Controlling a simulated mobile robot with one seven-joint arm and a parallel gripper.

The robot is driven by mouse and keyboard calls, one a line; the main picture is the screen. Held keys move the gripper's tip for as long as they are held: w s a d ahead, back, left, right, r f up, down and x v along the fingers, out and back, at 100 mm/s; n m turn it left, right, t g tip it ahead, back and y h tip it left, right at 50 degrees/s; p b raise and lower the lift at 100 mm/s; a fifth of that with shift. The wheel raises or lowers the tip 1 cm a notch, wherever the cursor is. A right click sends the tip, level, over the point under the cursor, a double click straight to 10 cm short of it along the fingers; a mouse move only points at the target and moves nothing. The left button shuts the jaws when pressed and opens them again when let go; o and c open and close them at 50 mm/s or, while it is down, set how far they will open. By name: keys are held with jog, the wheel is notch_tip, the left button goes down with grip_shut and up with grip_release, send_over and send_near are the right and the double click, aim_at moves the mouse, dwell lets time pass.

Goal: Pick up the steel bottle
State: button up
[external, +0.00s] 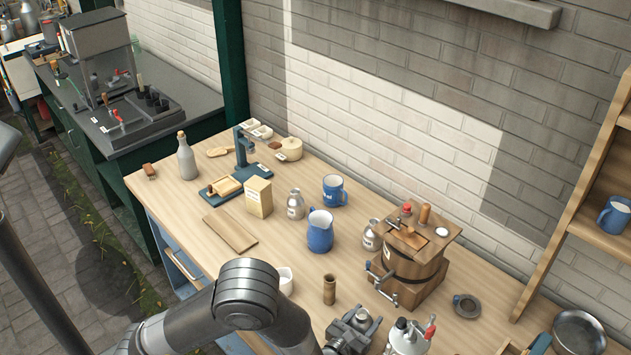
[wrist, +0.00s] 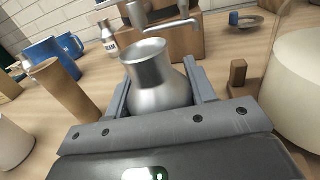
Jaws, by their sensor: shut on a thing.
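A steel bottle (wrist: 156,82) with a flared neck stands between the two fingers of my gripper (wrist: 158,92) in the wrist view. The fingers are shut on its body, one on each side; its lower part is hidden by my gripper. In the external view my gripper (external: 350,330) is at the front edge of the bench, with the top of the bottle (external: 362,314) showing between the fingers. I cannot tell whether its base touches the bench. Two similar steel bottles stand farther back, one near the blue jug (external: 296,205) and one beside the churn (external: 372,236).
The wooden churn (external: 408,265) is behind. A blue jug (external: 320,235) and a small dish (external: 467,306) are farther off.

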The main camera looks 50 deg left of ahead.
aim_at(365, 315)
jog(key=c, duration=0.4)
jog(key=shift+c, duration=0.2)
jog(key=shift+r, duration=0.15)
notch_tip(365, 315, up, 10)
jog(key=shift+f, duration=0.15)
